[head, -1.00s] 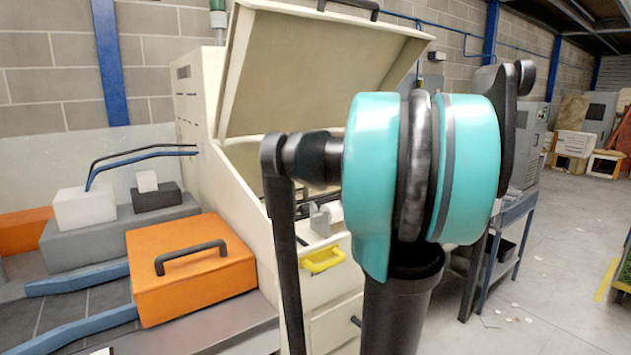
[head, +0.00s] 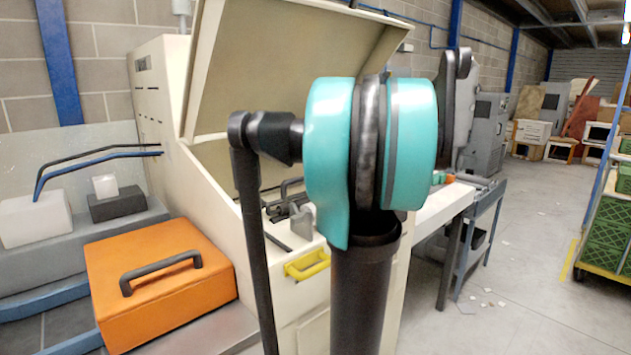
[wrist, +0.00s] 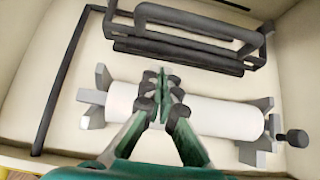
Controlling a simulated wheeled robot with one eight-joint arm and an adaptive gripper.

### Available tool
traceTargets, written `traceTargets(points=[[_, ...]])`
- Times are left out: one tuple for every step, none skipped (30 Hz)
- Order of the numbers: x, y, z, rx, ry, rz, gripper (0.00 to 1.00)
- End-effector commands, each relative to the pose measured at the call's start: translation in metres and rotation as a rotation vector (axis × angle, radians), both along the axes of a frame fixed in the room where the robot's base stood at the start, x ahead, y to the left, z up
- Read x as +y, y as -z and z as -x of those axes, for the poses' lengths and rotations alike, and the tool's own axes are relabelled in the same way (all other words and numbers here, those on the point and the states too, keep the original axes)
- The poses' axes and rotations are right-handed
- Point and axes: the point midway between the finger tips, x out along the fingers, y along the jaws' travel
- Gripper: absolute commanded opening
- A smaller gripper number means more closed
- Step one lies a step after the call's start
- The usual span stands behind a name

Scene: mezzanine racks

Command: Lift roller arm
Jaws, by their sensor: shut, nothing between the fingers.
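In the wrist view, a dark U-shaped bar frame (wrist: 200,22) lies across the upper part of the cream machine bay; I take it to be the roller arm. Below it a white roller (wrist: 222,115) lies between grey brackets (wrist: 262,140), with a dark knob (wrist: 296,138) at the right end. My gripper (wrist: 162,80) is shut and empty, its fingertips over the roller and short of the bar frame. I cannot tell the height between them. In the head view, my arm hides the gripper and most of the bay.
The cream machine (head: 165,115) has its lid (head: 290,60) raised. A yellow handle (head: 307,264) is on its front. An orange box (head: 160,285) stands at left. A blue-legged table (head: 480,225) and green crates (head: 608,225) are at right, with open floor between them.

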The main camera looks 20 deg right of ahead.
Motion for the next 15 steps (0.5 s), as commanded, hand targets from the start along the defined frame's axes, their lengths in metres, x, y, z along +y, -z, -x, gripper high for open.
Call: traceTargets(points=[[0.003,0.006,-0.007,-0.001,-0.003,0.000,0.00],[0.005,0.010,-0.011,-0.001,-0.004,0.001,0.00],[0.007,0.015,-0.017,-0.001,-0.003,0.000,0.00],[0.008,0.019,-0.021,0.000,-0.004,0.000,0.00],[0.010,0.024,-0.025,0.000,-0.004,0.000,0.00],[0.012,0.029,-0.031,-0.001,-0.004,0.002,0.00],[0.013,0.033,-0.035,-0.001,-0.003,0.002,0.00],[0.015,0.037,-0.039,-0.001,-0.003,0.001,0.00],[0.017,0.042,-0.045,0.000,-0.003,0.001,0.00],[0.018,0.046,-0.048,-0.001,-0.004,0.002,0.00],[0.020,0.050,-0.052,0.000,-0.003,0.001,0.00],[0.021,0.054,-0.057,0.000,-0.003,0.001,0.00],[0.023,0.051,-0.061,-0.001,-0.003,0.000,0.00],[0.024,0.047,-0.065,-0.001,-0.003,0.000,0.00],[0.026,0.044,-0.069,-0.001,-0.003,0.001,0.00]])
